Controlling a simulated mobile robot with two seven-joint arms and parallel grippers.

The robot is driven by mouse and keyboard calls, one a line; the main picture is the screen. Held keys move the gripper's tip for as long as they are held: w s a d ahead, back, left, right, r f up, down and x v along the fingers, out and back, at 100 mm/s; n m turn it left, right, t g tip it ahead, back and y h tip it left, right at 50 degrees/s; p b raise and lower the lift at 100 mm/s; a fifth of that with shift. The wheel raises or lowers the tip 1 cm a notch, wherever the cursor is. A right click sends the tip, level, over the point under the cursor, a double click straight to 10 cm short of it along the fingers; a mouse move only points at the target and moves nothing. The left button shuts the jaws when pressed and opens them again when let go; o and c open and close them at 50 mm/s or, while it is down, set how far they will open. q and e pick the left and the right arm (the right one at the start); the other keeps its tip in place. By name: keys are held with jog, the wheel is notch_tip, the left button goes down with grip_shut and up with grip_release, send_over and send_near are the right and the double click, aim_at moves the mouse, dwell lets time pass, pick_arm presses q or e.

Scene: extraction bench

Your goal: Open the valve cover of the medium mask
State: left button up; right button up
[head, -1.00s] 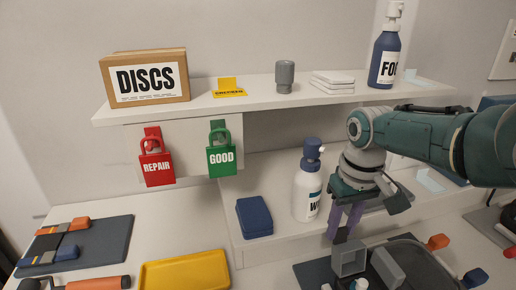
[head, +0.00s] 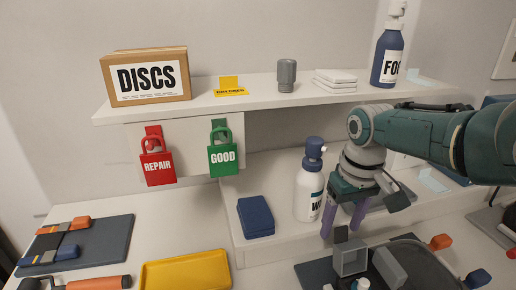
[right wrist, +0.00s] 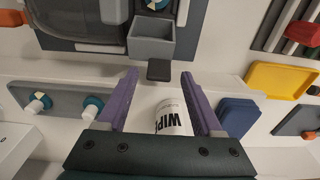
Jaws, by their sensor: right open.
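A mask with a dark rim and clear visor (head: 425,262) lies at the lower right of the head view, cut off by the frame. A grey box-like valve housing (head: 350,258) with a dark tab (head: 341,234) is at its near left side. The housing (right wrist: 152,48) and tab (right wrist: 158,71) also show in the right wrist view. My right gripper (head: 343,224), with purple fingers, is open and empty just above the tab. In the right wrist view the fingertips (right wrist: 159,76) lie either side of the tab; I cannot tell contact. My left gripper is not in view.
A white wipes bottle (head: 309,190) stands close beside my right gripper, with a blue case (head: 255,217) to its left. A shelf (head: 270,102) runs above. A yellow tray (head: 186,272) lies at the front, and a dark mat (head: 110,246) at the left.

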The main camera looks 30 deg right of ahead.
aim_at(341, 237)
notch_tip(341, 237, up, 10)
jog(key=p, duration=0.5)
jog(key=shift+s, duration=0.35)
jog(key=shift+a+f, duration=0.1)
jog(key=shift+a, duration=0.05)
